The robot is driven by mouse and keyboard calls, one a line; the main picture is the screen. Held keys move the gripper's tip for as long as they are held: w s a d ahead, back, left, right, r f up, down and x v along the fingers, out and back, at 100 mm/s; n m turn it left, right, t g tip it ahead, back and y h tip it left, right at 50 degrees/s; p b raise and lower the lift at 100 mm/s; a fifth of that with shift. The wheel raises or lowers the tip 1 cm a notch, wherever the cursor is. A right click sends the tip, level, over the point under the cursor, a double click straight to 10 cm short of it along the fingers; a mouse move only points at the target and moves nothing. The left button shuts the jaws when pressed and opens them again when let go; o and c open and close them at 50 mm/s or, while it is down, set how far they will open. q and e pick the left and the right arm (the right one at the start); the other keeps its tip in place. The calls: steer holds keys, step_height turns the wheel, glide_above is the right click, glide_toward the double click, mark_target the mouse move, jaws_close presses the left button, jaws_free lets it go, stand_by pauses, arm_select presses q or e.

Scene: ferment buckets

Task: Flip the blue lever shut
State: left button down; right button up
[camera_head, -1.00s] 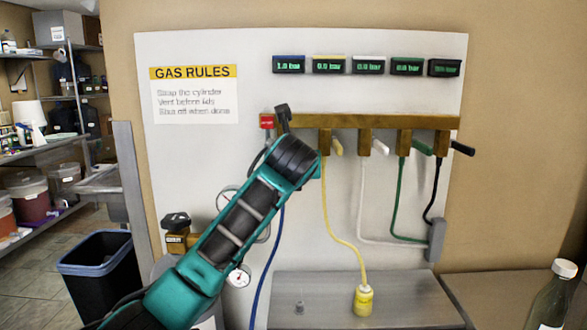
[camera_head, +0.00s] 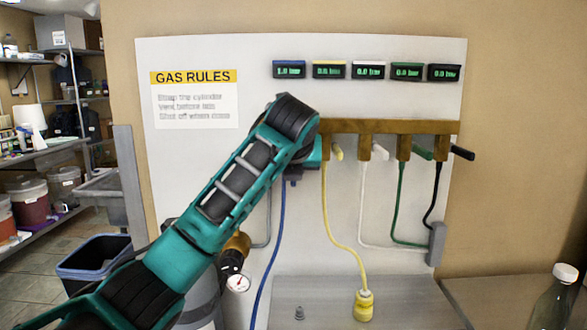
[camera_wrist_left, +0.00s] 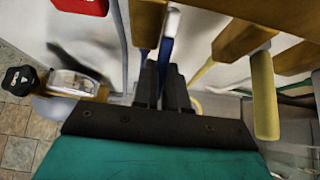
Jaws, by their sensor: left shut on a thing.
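My left gripper (camera_wrist_left: 162,75) is at the left end of the brass manifold (camera_head: 390,127). In the wrist view its dark fingers are close together around a narrow blue piece, the blue lever (camera_wrist_left: 166,50), mostly covered by them. In the head view my left arm hides the fingers and the lever. The blue hose (camera_head: 281,220) hangs below that spot. The blue-topped display (camera_head: 289,69) reads 1.0 bar. My right gripper is not in view.
The yellow lever (camera_head: 337,151) is just right of my left gripper and also shows in the wrist view (camera_wrist_left: 264,95). White (camera_head: 380,151), green (camera_head: 423,152) and black (camera_head: 462,152) levers follow. A red block (camera_wrist_left: 82,5) and a black knob (camera_wrist_left: 20,80) lie left. A bottle (camera_head: 552,300) stands at right.

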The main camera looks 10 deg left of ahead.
arm_select(q)
steer(key=c, duration=1.2)
jaws_free()
steer(key=shift+o, duration=0.2)
steer(key=shift+s, duration=0.1)
steer(key=v, duration=1.2)
steer(key=shift+s+d+r+b, duration=0.15)
steer(key=shift+s+r+b, duration=0.05)
steer(key=shift+s+b, duration=0.15)
steer(key=shift+f, duration=0.1)
